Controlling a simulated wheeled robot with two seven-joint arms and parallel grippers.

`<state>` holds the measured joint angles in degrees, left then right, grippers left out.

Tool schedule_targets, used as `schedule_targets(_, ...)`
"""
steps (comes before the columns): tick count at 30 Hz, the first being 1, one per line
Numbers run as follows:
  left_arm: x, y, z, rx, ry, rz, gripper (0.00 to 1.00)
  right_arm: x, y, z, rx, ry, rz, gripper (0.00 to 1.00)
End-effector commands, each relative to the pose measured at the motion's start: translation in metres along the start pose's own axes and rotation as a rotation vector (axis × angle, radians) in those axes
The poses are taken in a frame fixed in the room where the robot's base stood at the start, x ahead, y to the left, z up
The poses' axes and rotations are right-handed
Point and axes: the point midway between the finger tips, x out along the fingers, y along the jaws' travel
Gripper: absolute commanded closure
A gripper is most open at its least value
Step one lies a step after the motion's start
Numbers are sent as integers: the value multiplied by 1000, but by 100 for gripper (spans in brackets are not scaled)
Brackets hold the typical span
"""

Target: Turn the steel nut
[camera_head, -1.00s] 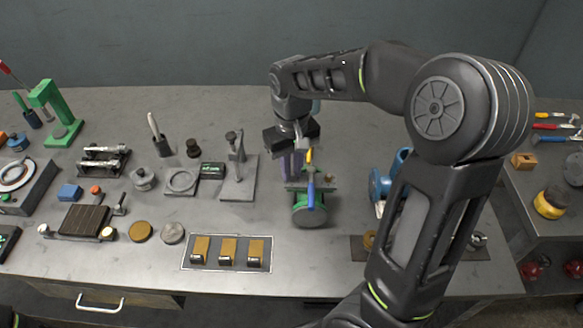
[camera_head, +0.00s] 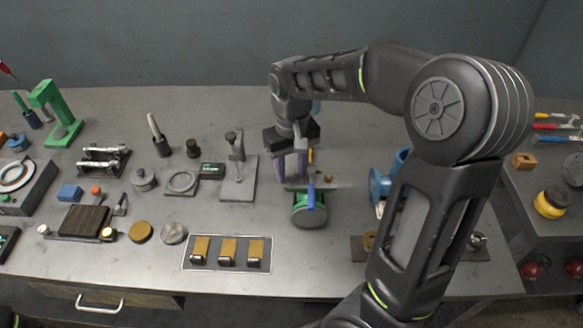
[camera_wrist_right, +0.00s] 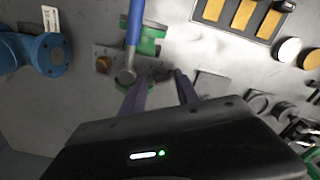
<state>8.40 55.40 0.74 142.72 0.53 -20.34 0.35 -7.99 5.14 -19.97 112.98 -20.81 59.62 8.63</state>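My right gripper (camera_head: 293,178) points down behind the small plate (camera_head: 298,187) on the green round-based fixture (camera_head: 309,216). In the wrist view its two purple fingers (camera_wrist_right: 160,80) stand apart, so it is open. A small dark part shows between the fingertips, too unclear to name. A blue-handled steel tool (camera_wrist_right: 133,30) has its rounded metal head close beside the left finger; its handle also shows in the head view (camera_head: 311,198). A brass-coloured nut (camera_wrist_right: 103,63) sits on the plate. I cannot clearly make out the steel nut. My left gripper is out of view.
A blue flanged fitting (camera_head: 380,184) stands right of the fixture, partly behind my right arm. A grey clamp stand (camera_head: 238,180) is to its left. A tray with brass-coloured blocks (camera_head: 227,268) lies at the front. The bench behind the gripper is mostly clear.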

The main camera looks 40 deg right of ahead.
Motion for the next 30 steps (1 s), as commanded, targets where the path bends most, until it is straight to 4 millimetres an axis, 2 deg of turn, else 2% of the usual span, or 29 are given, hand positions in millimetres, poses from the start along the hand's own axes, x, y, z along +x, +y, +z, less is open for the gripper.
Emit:
schedule_targets(4, 1, 0, 0, 0, 0, 0, 68, -4, 0, 0, 0, 1, 0, 63)
schedule_targets(8, 2, -1, 0, 0, 1, 1, 68, -17, 0, -1, 1, 4, -1, 63)
schedule_targets(15, 6, -2, -1, 2, 2, 2, 68, -56, 0, -1, 1, 4, -1, 63)
schedule_targets(19, 7, -2, -1, 2, 2, 3, 68, -72, 0, -1, 0, 3, -1, 63)
schedule_targets(30, 7, -2, -1, 2, 2, 3, 68, -78, 0, 0, 0, 0, 0, 63)
